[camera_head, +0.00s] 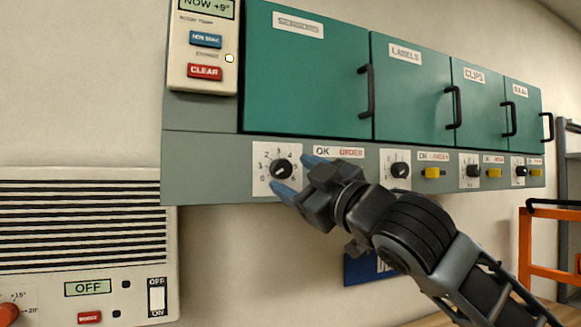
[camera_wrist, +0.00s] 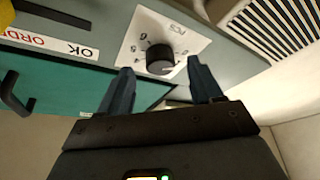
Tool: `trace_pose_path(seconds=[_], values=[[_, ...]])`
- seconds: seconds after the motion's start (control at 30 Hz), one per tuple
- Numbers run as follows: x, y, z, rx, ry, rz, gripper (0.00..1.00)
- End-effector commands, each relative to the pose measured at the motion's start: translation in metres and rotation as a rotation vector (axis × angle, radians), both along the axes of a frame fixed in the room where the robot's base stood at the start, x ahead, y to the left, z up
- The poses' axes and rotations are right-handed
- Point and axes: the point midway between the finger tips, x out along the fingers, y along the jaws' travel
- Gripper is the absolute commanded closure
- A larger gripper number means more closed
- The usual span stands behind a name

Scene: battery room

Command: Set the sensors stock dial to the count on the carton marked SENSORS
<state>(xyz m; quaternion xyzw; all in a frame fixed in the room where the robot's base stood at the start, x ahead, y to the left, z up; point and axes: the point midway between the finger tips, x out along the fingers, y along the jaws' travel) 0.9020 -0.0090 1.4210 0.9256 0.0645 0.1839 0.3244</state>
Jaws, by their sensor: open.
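The stock dial (camera_head: 283,168) is a black knob on a white plate with numbers, below the leftmost green door. That door's label (camera_head: 298,24) is too blurred to read surely. The knob also shows in the wrist view (camera_wrist: 160,60); its exact setting is hard to tell. My gripper (camera_head: 297,174) is open, its two blue fingers in front of the plate. In the wrist view my fingertips (camera_wrist: 161,68) stand to either side of the knob with gaps, and I cannot tell whether they reach around it. No carton marked SENSORS is in view.
More green doors with dark handles, marked LABELS (camera_head: 405,53) and CLIPS (camera_head: 474,75), run right, with further dials (camera_head: 399,171) and yellow sliders (camera_head: 432,173) below. A control panel with a red CLEAR button (camera_head: 205,72) is upper left. A vented unit (camera_head: 85,240) is lower left.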

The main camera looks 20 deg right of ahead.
Motion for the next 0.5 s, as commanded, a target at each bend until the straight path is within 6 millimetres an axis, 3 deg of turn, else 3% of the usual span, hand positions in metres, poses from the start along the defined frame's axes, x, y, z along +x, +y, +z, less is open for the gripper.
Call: trace_pose_path(seconds=[0.2, 0.5], values=[[0.018, 0.005, 0.006, 0.000, 0.000, 0.000, 0.35], [0.020, 0.005, 0.006, 0.001, 0.000, 0.000, 0.35]])
